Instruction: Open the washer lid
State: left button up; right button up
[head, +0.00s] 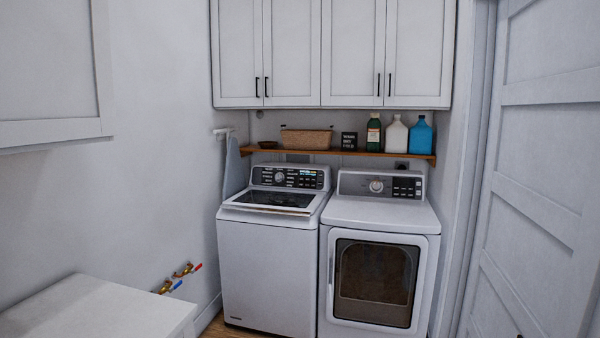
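The white top-load washer (266,270) stands on the left of the pair against the back wall. Its lid (275,199), with a dark glass panel and a pale front edge, lies flat or nearly flat on the washer's top. The washer's dark control panel (289,177), with a round knob, rises behind the lid. Neither of my grippers is in the head view, and nothing touches the lid.
The front-load dryer (378,281) stands right of the washer. A wooden shelf (350,153) holds bottles and a basket (306,139) above both. A white counter (95,305) and valves (175,279) are at the left. A panelled door (535,190) is at the right.

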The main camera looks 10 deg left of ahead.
aim_at(264, 201)
jog(key=i+j+u, duration=0.2)
jog(key=i, duration=1.35)
jog(key=i+l+u, duration=0.2)
jog(key=i, duration=1.35)
